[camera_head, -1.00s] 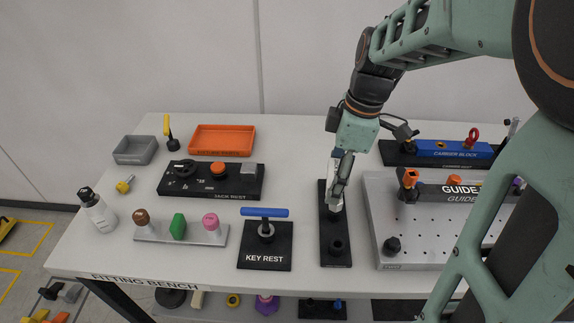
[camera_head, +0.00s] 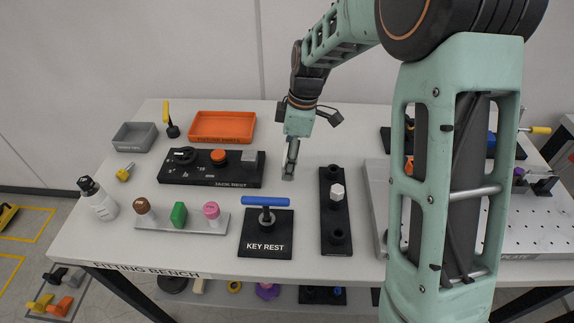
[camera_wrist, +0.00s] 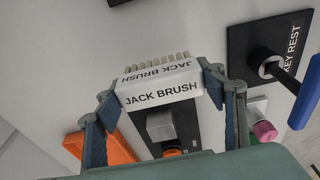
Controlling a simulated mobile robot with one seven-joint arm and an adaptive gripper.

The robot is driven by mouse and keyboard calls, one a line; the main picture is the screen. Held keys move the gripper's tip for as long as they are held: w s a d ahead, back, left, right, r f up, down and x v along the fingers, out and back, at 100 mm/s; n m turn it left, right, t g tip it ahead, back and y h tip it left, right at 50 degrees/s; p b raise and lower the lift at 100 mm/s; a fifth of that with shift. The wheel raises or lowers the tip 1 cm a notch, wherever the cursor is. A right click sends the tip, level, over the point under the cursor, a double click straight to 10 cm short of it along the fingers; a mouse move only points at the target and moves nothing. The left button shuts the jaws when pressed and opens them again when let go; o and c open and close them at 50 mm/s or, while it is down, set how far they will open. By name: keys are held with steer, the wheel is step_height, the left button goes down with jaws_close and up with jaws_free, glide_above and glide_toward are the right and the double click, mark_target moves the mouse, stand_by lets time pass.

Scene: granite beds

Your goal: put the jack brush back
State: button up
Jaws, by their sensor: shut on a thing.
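In the wrist view, the jack brush (camera_wrist: 160,92), a white block with pale bristles and its name on it, is held between the two fingers of my gripper (camera_wrist: 162,84). In the head view my gripper (camera_head: 289,172) points down just right of the jack rest; the brush cannot be made out there. The jack rest (camera_head: 210,181) is a long black block carrying a dark round part, an orange knob (camera_head: 218,157) and a small grey square block (camera_head: 249,156). In the wrist view the grey block (camera_wrist: 160,125) shows beyond the brush, on the black rest.
The orange tray (camera_head: 222,139) lies behind the rest. The key rest (camera_head: 265,247) with its blue-handled key and a black strip (camera_head: 335,216) with a white hexagonal part stand in front and right. A bar with coloured knobs (camera_head: 180,226) is in front. Bare bench lies behind my gripper.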

steer(key=shift+w+a+f, duration=0.2)
steer(key=shift+f, duration=1.8)
steer(key=shift+f, duration=0.2)
steer(key=o, duration=1.2)
steer(key=shift+r, duration=0.15)
steer(key=r, duration=0.4)
steer(key=d+r, duration=0.1)
steer(key=r, duration=0.7)
steer(key=shift+d, duration=0.35)
